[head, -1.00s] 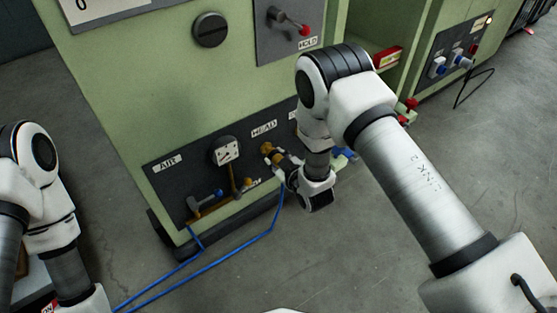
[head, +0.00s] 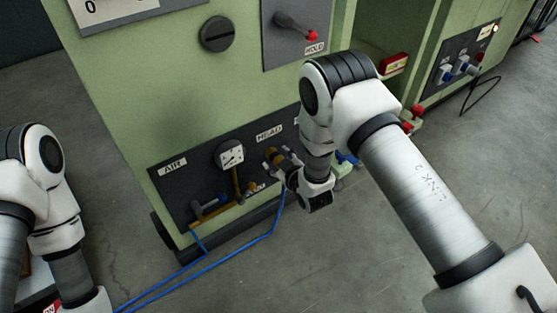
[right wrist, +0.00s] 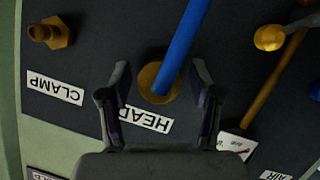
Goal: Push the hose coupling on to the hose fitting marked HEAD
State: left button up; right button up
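The HEAD label (head: 269,132) sits on the dark panel (head: 185,160) low on the green cabinet, and also in the right wrist view (right wrist: 146,119). Below it in the head view, brass parts (head: 287,157) stick out at the HEAD fitting. In the right wrist view a blue hose (right wrist: 183,42) ends at a round brass piece (right wrist: 153,78) beside the HEAD label. Coupling and fitting line up there, and I cannot tell them apart. My right gripper (right wrist: 160,88) has its fingers spread either side of the brass, with visible gaps. My left gripper is out of view.
A brass CLAMP fitting (right wrist: 50,33) stands clear of my fingers. A gauge (head: 230,155), a brass pipe and a blue-handled valve (head: 209,205) are left of HEAD, near the AIR label (head: 173,168). Blue hoses (head: 228,248) run down over the open floor.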

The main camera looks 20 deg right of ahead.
jog(key=v, duration=1.2)
